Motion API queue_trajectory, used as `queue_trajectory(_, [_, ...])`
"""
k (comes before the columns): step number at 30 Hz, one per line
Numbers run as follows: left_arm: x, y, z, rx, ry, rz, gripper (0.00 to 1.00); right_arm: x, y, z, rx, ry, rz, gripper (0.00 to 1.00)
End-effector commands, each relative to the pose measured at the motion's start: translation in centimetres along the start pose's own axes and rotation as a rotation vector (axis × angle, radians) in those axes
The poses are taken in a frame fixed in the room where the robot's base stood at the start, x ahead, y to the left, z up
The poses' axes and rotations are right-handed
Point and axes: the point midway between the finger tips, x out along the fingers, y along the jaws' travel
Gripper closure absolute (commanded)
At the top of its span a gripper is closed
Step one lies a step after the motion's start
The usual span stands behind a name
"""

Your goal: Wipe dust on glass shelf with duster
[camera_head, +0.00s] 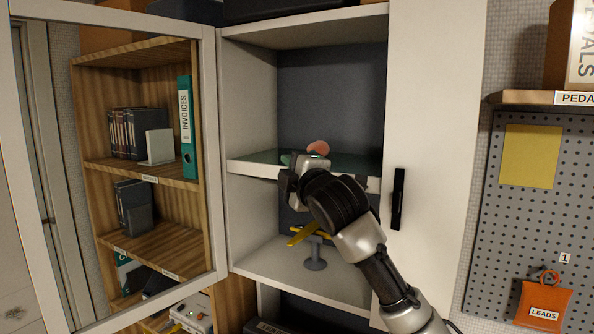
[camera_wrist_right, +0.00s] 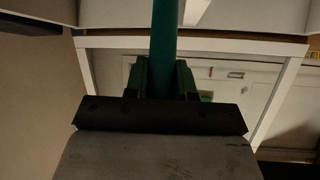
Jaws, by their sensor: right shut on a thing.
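The glass shelf (camera_head: 255,158) is a greenish pane with a pale front edge, midway up the open white cabinet. My right gripper (camera_head: 300,163) is at the shelf's front, reaching in from the lower right and hiding part of it. In the right wrist view, the gripper (camera_wrist_right: 160,78) is shut on a teal handle (camera_wrist_right: 163,35), apparently the duster's. The duster's head cannot be made out clearly. A small pink rounded thing (camera_head: 318,148) shows just above the gripper; I cannot tell what it is. I cannot make out dust. My left gripper is not in view.
A yellow model plane (camera_head: 303,235) on a grey stand (camera_head: 315,255) stands on the shelf below. The framed cabinet door (camera_head: 222,150) is open at the left. A door with a black handle (camera_head: 398,198) is at the right. A wooden bookcase (camera_head: 140,175) shows through the left door.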

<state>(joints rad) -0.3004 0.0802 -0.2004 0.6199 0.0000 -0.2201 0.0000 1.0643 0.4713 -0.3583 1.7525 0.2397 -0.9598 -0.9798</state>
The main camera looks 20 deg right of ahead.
Motion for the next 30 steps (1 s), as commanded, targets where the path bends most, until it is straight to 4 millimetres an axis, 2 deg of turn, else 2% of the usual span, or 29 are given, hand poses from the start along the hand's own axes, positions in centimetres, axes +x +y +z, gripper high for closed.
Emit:
queue_trajectory(15, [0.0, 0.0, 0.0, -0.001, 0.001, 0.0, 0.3, 1.9, -0.5, -1.3, 0.001, 0.001, -0.001, 1.0])
queue_trajectory(30, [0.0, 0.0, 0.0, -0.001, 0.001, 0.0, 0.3, -0.1, 0.0, 0.1, 0.0, -0.001, -0.001, 1.0])
